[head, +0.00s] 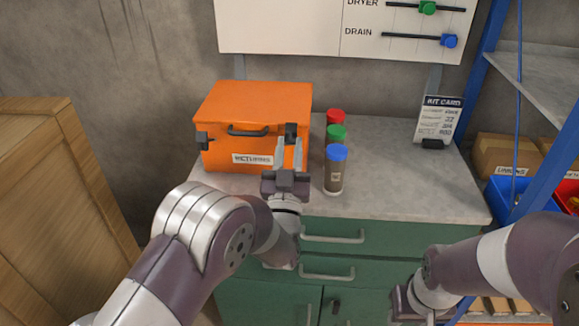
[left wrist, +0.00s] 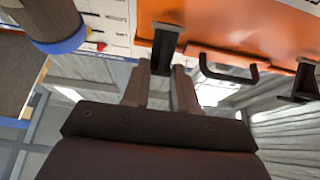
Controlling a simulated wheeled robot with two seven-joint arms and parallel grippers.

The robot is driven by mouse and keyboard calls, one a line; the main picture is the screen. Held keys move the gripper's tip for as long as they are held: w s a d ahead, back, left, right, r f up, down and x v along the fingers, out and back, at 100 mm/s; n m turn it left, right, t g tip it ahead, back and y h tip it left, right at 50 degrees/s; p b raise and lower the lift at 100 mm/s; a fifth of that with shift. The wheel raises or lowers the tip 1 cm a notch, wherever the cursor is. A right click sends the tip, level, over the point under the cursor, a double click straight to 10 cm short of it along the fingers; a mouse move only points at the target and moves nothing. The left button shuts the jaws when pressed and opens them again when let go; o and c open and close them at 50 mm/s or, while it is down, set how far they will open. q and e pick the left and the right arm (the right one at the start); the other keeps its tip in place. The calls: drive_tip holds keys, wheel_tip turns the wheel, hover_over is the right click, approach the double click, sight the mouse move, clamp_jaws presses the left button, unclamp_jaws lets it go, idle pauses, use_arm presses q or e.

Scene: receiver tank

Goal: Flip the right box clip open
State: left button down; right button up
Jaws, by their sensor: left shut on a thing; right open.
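An orange box (head: 222,155) stands closed on the grey worktop. Its black right clip (head: 291,129) is at the right of the front face, and it also shows in the left wrist view (left wrist: 165,42). My left gripper (head: 290,150) is at this clip, its fingers (left wrist: 160,85) shut on the clip's end. The black left clip (head: 203,140) is at the front's left side, apart from my grippers. The black handle (head: 248,131) lies between the clips. My right gripper (head: 402,302) is low at the right, away from the box; its fingers are mostly hidden.
A kit card (head: 438,118) stands at the worktop's (head: 410,185) back right. The worktop between them is clear. A blue shelf rack (head: 487,75) is at the right.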

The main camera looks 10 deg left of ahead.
idle(0.3)
use_arm(q)
drive_tip(key=c, duration=0.9)
unclamp_jaws()
drive_tip(key=shift+b+v, duration=0.85)
drive_tip(key=shift+v, duration=5.55)
